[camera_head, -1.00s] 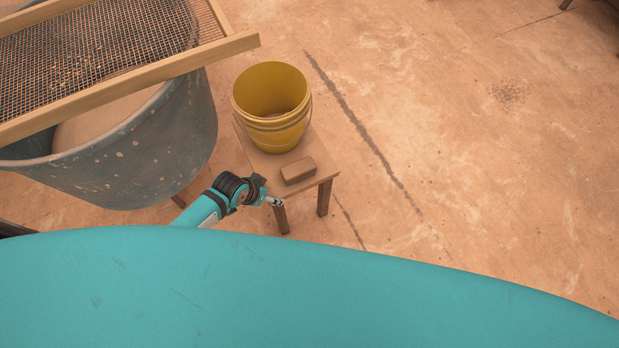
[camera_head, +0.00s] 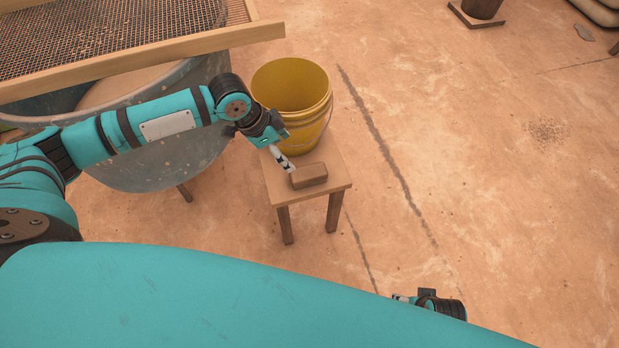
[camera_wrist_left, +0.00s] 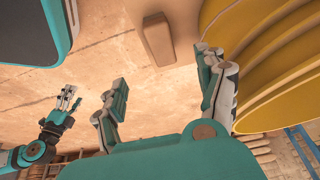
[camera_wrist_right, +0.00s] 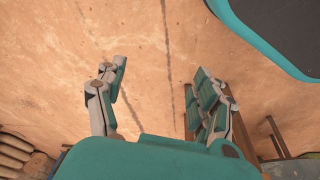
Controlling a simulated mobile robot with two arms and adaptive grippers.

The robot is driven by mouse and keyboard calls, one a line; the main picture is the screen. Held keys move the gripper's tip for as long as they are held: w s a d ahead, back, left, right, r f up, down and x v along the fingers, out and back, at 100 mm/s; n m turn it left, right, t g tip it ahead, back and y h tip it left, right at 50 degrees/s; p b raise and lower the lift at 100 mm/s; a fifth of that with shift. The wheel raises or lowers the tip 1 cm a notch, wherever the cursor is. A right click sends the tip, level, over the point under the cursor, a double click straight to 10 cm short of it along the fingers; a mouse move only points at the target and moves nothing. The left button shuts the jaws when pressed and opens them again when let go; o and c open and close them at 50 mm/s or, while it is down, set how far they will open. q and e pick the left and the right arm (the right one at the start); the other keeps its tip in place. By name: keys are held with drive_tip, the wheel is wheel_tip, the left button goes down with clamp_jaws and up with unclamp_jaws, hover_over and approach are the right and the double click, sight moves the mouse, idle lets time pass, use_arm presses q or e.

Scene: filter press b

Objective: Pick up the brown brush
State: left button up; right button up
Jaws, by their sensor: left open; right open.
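The brown brush (camera_head: 309,176) is a block-shaped piece lying on a small wooden stool (camera_head: 283,186), in front of the yellow bucket. It also shows at the top of the left wrist view (camera_wrist_left: 158,40). My left gripper (camera_head: 284,160) is just left of the brush and a little above the stool top. Its fingers (camera_wrist_left: 163,82) are spread and empty, with the brush beyond the tips. My right gripper (camera_head: 400,298) is low at the front, right of the stool and away from the brush. Its fingers (camera_wrist_right: 155,82) are spread and empty over the floor.
The yellow bucket (camera_head: 318,125) stands on the stool right behind the brush, close to my left gripper. A large grey tub (camera_head: 170,160) with a wood-framed sieve (camera_head: 150,50) on top stands at the left. The floor right of the stool is clear.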

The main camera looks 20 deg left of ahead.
sight(306, 172)
use_arm(q)
drive_tip(key=b+x, duration=0.2)
drive_tip(key=x, duration=0.8)
drive_tip(key=shift+w+b, duration=0.1)
drive_tip(key=shift+b, duration=0.2)
drive_tip(key=b+x, duration=0.2)
drive_tip(key=x, duration=0.2)
drive_tip(key=shift+w+d+f, duration=0.1)
drive_tip(key=shift+d+f, duration=0.05)
drive_tip(key=shift+f, duration=0.15)
drive_tip(key=shift+w+d+f, duration=0.15)
drive_tip(key=shift+d+f, duration=0.05)
drive_tip(key=shift+f, duration=0.3)
use_arm(e)
wheel_tip(306, 172, up, 15)
drive_tip(key=t, duration=0.1)
drive_tip(key=shift+s+d, duration=0.2)
drive_tip(key=shift+s, duration=0.1)
use_arm(q)
drive_tip(key=shift+f, duration=0.2)
drive_tip(key=c, duration=1.3)
